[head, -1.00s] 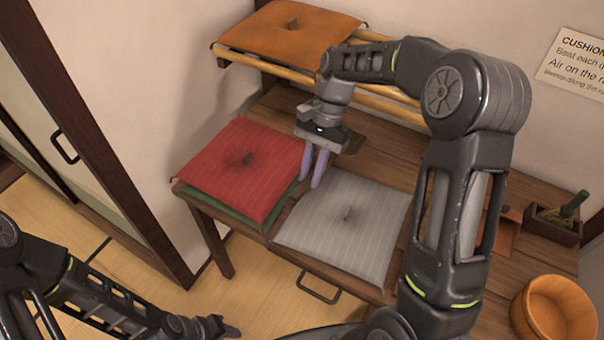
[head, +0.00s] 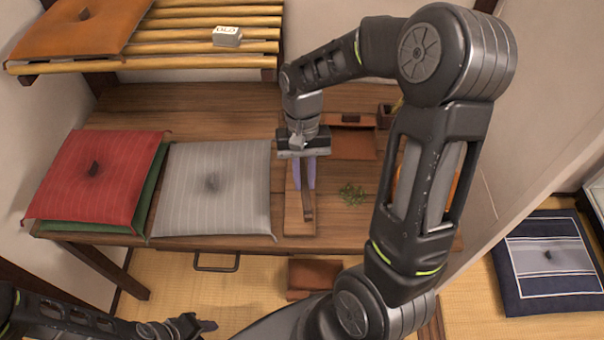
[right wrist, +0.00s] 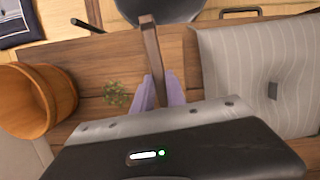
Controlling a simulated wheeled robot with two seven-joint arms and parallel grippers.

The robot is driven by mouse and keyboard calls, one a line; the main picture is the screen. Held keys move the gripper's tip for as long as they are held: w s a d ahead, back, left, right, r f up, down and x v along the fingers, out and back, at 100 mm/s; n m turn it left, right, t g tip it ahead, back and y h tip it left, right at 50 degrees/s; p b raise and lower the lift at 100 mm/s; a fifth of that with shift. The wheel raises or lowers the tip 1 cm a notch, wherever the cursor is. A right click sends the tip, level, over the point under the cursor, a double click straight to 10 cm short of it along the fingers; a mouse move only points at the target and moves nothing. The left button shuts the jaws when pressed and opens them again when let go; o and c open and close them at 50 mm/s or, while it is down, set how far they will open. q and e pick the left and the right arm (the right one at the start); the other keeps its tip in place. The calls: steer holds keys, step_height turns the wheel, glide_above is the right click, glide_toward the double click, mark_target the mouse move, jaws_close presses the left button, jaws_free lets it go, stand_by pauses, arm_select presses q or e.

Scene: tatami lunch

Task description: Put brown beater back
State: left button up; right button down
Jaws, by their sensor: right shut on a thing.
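My right gripper (head: 305,185) points down, just right of the grey cushion in the head view. Its purple fingers are shut on a dark brown bar, which looks like the brown beater (head: 307,207). In the right wrist view the bar (right wrist: 151,50) sticks out from between the fingers; its other end is hidden by the gripper. A lighter wooden strip (head: 292,222) lies below it on the table; I cannot tell whether they touch. My left gripper (head: 200,326) is low at the bottom left, empty-looking, its jaw opening unclear.
A red cushion (head: 92,180) lies on a green one, left of the grey striped cushion (head: 212,190). Green clippings (head: 352,194) lie right of the gripper. A slatted rack (head: 190,47) bears an orange cushion (head: 70,28). A wooden tub (right wrist: 35,100) shows in the wrist view.

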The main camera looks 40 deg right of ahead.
stand_by(0.3)
steer(key=b+x, duration=0.3)
steer(key=x, duration=0.1)
steer(key=shift+w+d+f+b, duration=0.15)
steer(key=shift+w+d+b, duration=0.05)
steer(key=shift+w+b, duration=0.2)
steer(key=shift+w+d+b+x, duration=0.15)
steer(key=shift+b+x, duration=0.35)
steer(key=shift+x, duration=0.35)
steer(key=shift+w+d+b+x, duration=0.1)
steer(key=shift+w+b+x, duration=0.1)
steer(key=shift+b+x, duration=0.45)
steer(key=shift+a+f, duration=0.1)
steer(key=shift+f, duration=0.1)
steer(key=c, duration=1.3)
jaws_free()
steer(key=v, duration=0.7)
steer(key=shift+w+r, duration=0.1)
steer(key=shift+r, duration=0.3)
